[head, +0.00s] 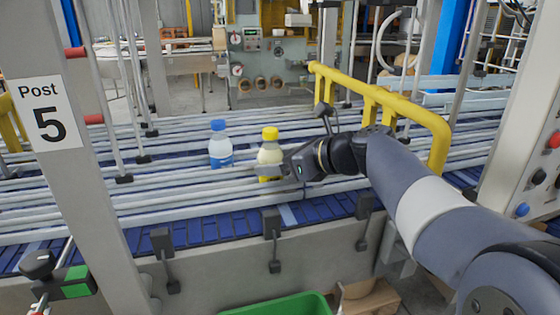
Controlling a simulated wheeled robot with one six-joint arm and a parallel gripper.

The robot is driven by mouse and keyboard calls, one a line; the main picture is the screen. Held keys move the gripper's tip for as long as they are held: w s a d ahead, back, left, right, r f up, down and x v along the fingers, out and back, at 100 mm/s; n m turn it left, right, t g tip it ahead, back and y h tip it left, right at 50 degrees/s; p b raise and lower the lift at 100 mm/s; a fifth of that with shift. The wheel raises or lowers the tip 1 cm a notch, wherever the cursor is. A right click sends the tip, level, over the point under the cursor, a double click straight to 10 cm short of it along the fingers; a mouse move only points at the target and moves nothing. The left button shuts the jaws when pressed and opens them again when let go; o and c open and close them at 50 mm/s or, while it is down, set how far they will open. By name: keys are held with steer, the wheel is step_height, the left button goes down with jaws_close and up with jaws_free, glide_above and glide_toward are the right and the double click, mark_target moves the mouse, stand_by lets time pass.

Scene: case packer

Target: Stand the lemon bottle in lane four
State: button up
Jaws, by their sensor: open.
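The lemon bottle, a pale yellow bottle (270,154) with a yellow cap, stands upright among the grey lane rails over the blue conveyor (200,234). My gripper (268,170) reaches in from the right at its lower body. One finger passes in front of the bottle; the other is hidden, probably behind it. The jaws are open, and I cannot tell whether they touch the bottle. The rails carry no visible lane numbers, so I cannot tell which lane it stands in. The bottle's base is partly hidden by the finger and rails.
A blue-capped bottle (220,150) with a blue and white label stands upright just left of the lemon bottle. A yellow guard rail (392,102) rises behind my arm. A post marked 5 (62,140) stands at left. A green crate (283,306) sits below the conveyor's front.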

steer(key=shift+r, duration=0.3)
steer(key=v, duration=1.2)
steer(key=shift+f+b, duration=0.15)
steer(key=shift+b, duration=0.3)
stand_by(1.1)
